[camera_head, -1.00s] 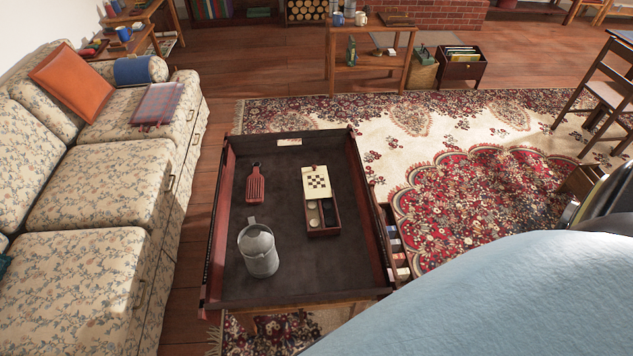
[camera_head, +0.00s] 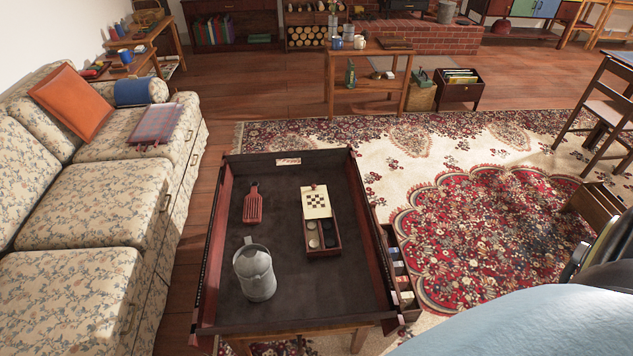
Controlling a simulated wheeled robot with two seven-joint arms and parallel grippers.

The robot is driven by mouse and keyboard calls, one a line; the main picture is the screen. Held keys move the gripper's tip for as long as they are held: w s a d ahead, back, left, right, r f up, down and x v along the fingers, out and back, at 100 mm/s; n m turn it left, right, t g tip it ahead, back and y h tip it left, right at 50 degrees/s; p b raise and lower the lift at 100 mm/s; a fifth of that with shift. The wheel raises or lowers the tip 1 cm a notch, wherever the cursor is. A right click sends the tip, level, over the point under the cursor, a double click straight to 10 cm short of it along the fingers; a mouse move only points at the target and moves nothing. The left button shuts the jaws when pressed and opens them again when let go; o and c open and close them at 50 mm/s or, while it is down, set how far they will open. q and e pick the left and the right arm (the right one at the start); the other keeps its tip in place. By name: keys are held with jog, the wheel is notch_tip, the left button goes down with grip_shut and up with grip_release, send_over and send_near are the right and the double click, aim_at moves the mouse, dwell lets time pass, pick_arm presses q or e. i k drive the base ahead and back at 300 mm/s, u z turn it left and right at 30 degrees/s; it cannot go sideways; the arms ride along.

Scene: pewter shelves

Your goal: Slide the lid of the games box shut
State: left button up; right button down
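The games box (camera_head: 336,240) lies on the dark tray-like table top (camera_head: 285,297), right of its middle. Its pale lid (camera_head: 317,202) with a checkered pattern covers the far part of the box. The near part is uncovered and shows light and dark round pieces in two compartments. A small reddish knob shows at the lid's far end. Neither of my grippers is in view.
A grey metal jug (camera_head: 256,273) stands left of the box, and a red slatted paddle-like object (camera_head: 253,205) lies behind the jug. The table has raised side walls. A floral sofa (camera_head: 68,300) stands left; a patterned rug (camera_head: 490,240) lies right.

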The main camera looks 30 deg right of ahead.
aim_at(315, 203)
jog(key=z, duration=3.45)
jog(key=i, duration=3.2)
jog(key=u, duration=2.8)
jog(key=i, duration=3.95)
